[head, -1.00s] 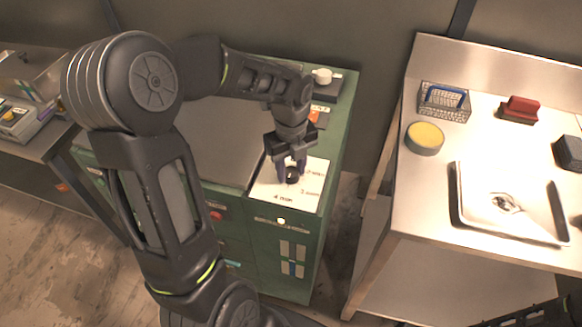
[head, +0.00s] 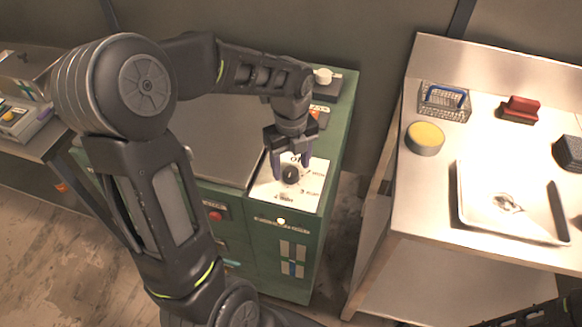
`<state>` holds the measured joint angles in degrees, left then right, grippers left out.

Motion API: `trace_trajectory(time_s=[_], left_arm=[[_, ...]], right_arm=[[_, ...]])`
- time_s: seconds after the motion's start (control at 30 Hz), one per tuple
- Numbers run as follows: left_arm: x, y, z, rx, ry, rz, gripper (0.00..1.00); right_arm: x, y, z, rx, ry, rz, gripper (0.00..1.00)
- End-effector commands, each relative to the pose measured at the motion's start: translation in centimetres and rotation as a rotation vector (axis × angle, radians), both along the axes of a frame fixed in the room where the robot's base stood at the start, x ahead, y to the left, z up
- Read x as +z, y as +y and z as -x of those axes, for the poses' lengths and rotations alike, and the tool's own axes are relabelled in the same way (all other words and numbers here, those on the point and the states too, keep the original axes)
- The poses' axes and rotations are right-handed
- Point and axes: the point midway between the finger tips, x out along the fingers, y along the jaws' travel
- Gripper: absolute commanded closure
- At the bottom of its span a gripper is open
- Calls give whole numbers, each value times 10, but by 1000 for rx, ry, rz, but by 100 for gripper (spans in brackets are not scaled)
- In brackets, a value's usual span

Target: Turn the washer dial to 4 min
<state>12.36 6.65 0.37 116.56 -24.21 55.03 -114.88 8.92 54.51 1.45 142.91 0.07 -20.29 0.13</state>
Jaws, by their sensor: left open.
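The washer (head: 262,238) is a green cabinet with a grey lid (head: 213,140). On its top front right is a white dial plate (head: 313,201) with printed marks, among them a partly covered "O" at the top and small minute labels. The black dial (head: 290,174) sits in the middle of the plate. My left gripper (head: 290,163) points down just above and behind the dial, its two fingers apart with the dial showing between or below them; I see no grip on it. The dial's exact setting is too small to read. My right gripper is not in view; a dark arm part shows at the bottom right.
A white knob (head: 323,76) and an orange-marked switch (head: 318,114) sit behind the dial plate. A steel table at right holds a wire basket (head: 444,102), a yellow-topped round tin (head: 425,138), a red brush (head: 519,109) and a white tray (head: 470,212). A gap separates washer and table.

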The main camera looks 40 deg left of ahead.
Motion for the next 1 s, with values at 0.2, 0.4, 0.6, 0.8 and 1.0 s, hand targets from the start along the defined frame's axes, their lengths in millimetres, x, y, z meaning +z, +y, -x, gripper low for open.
trace_trajectory(time_s=[0.2, 0.4, 0.6, 0.8, 1.0], left_arm=[[37, 0, -1, -1, -6, -1, 41], [58, 0, -1, -1, -4, 0, 41], [60, 0, 0, -1, -1, 0, 41], [60, 0, 0, -1, -1, 0, 41], [60, 0, 0, -1, -1, 0, 41]], right_arm=[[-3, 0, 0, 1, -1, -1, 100], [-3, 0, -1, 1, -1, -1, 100], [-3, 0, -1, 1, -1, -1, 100], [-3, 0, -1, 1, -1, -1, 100], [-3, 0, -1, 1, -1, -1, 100]])
